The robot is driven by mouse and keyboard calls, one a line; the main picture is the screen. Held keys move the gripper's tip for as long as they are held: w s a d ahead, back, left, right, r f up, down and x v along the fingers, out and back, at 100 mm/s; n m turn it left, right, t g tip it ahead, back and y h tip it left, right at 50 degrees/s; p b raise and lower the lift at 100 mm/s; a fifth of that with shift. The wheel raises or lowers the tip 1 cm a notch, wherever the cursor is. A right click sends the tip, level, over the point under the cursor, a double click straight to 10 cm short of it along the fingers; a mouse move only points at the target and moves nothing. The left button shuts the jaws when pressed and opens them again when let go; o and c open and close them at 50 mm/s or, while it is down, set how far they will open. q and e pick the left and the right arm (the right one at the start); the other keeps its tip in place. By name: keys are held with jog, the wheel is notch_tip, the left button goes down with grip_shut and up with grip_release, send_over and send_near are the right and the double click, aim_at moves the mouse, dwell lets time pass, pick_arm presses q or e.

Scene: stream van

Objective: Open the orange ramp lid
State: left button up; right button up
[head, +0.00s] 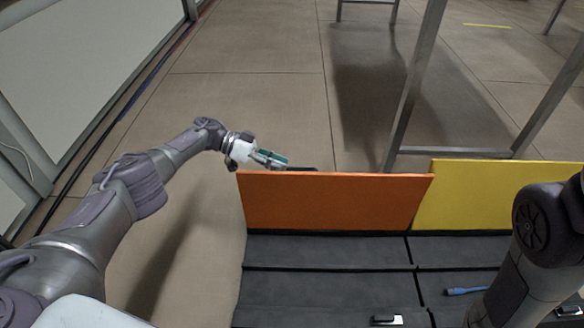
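The orange ramp lid (335,203) stands roughly upright in the head view, its broad face toward me. The dark grey compartment (320,290) in front of it is uncovered. My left gripper (300,168) is at the lid's top edge, near its left end and partly behind it. The fingers look dark and are partly hidden, so I cannot tell whether they touch the lid or how far apart they are.
A yellow lid (490,195) also stands upright to the right of the orange one. A blue item (467,291) lies in the dark compartment before it. A metal frame (413,85) rises behind the lids. Floor (260,100) is clear beyond the orange lid.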

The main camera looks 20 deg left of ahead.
pick_arm(q)
jog(key=v, duration=0.7)
jog(key=shift+r, duration=0.1)
